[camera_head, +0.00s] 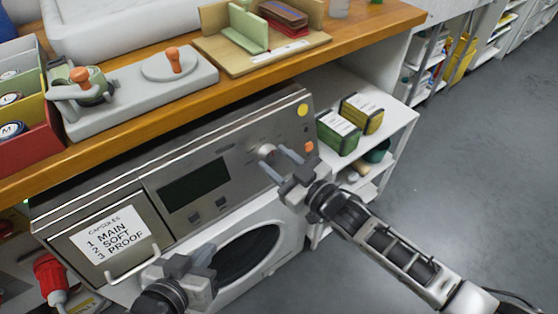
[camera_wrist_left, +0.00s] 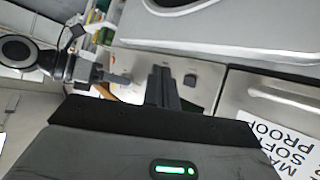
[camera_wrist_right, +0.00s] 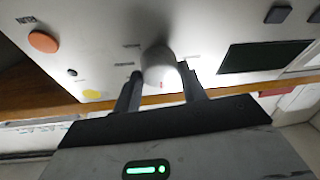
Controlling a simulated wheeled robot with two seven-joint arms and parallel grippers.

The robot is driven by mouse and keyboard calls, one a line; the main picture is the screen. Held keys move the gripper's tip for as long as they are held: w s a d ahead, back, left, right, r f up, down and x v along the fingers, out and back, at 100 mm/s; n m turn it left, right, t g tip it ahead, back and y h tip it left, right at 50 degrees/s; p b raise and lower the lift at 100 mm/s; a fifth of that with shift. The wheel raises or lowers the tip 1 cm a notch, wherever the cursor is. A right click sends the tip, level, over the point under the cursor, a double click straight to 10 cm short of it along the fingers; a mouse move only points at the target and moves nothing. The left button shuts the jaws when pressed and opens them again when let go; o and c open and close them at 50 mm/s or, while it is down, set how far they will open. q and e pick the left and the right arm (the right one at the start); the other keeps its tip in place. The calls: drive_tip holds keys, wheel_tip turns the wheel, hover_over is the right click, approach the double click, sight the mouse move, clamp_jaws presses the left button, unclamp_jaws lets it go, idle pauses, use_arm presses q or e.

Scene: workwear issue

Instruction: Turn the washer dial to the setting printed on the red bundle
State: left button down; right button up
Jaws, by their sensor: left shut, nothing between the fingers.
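The washer dial (camera_head: 267,152) is a round pale knob on the grey control panel. It also shows in the right wrist view (camera_wrist_right: 158,68), with a small red mark near its lower edge. My right gripper (camera_head: 284,165) is open, with one fingertip on each side of the dial; I cannot tell whether they touch it. My left gripper (camera_head: 205,258) is shut and empty in front of the washer door. A green bundle (camera_head: 338,132) and a yellow bundle (camera_head: 362,113) with labels lie on the white shelf. I cannot make out a labelled red bundle.
A white card (camera_head: 110,232) on the washer reads "CAPSULES 1 MAIN 2 SOFT 3 PROOF". The dark display (camera_head: 195,183) is left of the dial. An orange button (camera_head: 309,147) and yellow spot (camera_head: 303,110) are right of it. A wooden counter (camera_head: 345,42) overhangs above.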

use_arm(q)
drive_tip(key=shift+r, duration=0.1)
use_arm(e)
drive_tip(key=shift+m, duration=0.3)
drive_tip(key=m+t+h+p, duration=0.1)
drive_tip(key=m, duration=0.3)
drive_tip(key=shift+s+a, duration=0.1)
drive_tip(key=m+p, duration=0.1)
drive_tip(key=m, duration=0.1)
drive_tip(key=m+t+h, duration=0.1)
drive_tip(key=m, duration=0.1)
drive_tip(key=shift+a+h+p, duration=0.1)
drive_tip(key=shift+h+p, duration=0.2)
drive_tip(key=shift+p, duration=0.05)
drive_tip(key=shift+m+h+p, duration=0.3)
drive_tip(key=shift+m, duration=0.6)
use_arm(q)
drive_tip(key=shift+a+r, duration=0.2)
drive_tip(key=shift+r, duration=0.3)
use_arm(e)
drive_tip(key=shift+m+t, duration=0.3)
use_arm(q)
drive_tip(key=shift+f, duration=0.1)
use_arm(e)
drive_tip(key=shift+h, duration=0.3)
use_arm(q)
drive_tip(key=shift+s, duration=0.1)
use_arm(e)
drive_tip(key=shift+f, duration=0.1)
